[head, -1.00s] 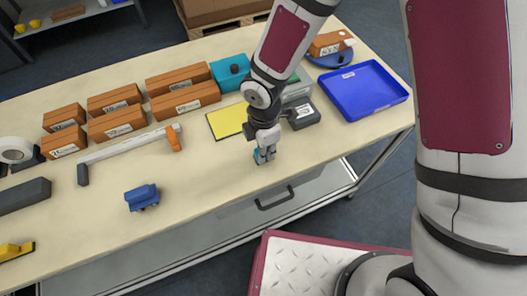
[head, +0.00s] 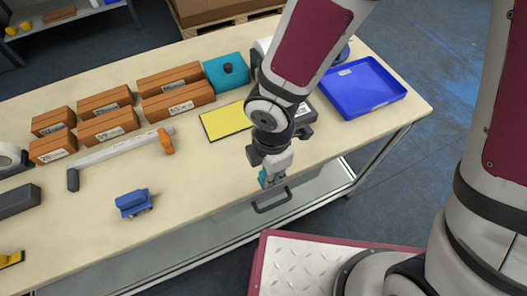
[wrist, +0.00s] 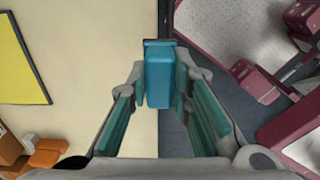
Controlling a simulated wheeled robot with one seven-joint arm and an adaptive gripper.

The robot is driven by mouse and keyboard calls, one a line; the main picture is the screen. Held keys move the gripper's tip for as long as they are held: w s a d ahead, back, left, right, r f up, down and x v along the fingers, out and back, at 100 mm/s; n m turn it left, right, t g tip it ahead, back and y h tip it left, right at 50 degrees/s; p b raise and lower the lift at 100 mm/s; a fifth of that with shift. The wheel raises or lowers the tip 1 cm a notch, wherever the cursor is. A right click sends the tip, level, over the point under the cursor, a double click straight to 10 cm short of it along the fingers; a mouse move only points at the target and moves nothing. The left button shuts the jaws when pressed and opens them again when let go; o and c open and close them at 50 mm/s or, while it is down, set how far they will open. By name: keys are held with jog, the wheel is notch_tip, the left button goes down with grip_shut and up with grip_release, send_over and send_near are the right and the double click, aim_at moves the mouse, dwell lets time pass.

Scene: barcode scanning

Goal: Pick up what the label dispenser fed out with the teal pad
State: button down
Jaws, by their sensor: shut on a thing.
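My gripper (head: 273,179) hangs above the front edge of the table, pointing down. Its fingers are shut on the teal pad (wrist: 159,80), a small block held upright between the fingertips in the wrist view. Only a sliver of the pad (head: 263,178) shows in the head view, at the left of the fingers. A dark grey device (head: 306,114), possibly the label dispenser, stands behind my gripper and is mostly hidden by my arm. I cannot make out a fed-out label.
A yellow sheet (head: 226,121) lies left of my arm. A teal box with a black knob (head: 226,74) and several brown cartons (head: 177,101) stand behind it. A blue tray (head: 362,88) is at right. A blue object (head: 133,203) sits at front left. The table front between is clear.

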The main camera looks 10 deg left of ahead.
jog(key=s+d+p, duration=0.3)
jog(key=s+p, duration=0.3)
jog(key=shift+s+d+r, duration=0.15)
jog(key=shift+s+r, duration=0.2)
jog(key=shift+s, duration=0.05)
jog(key=c, duration=2.2)
grip_release()
grip_shut()
jog(key=shift+w, duration=0.1)
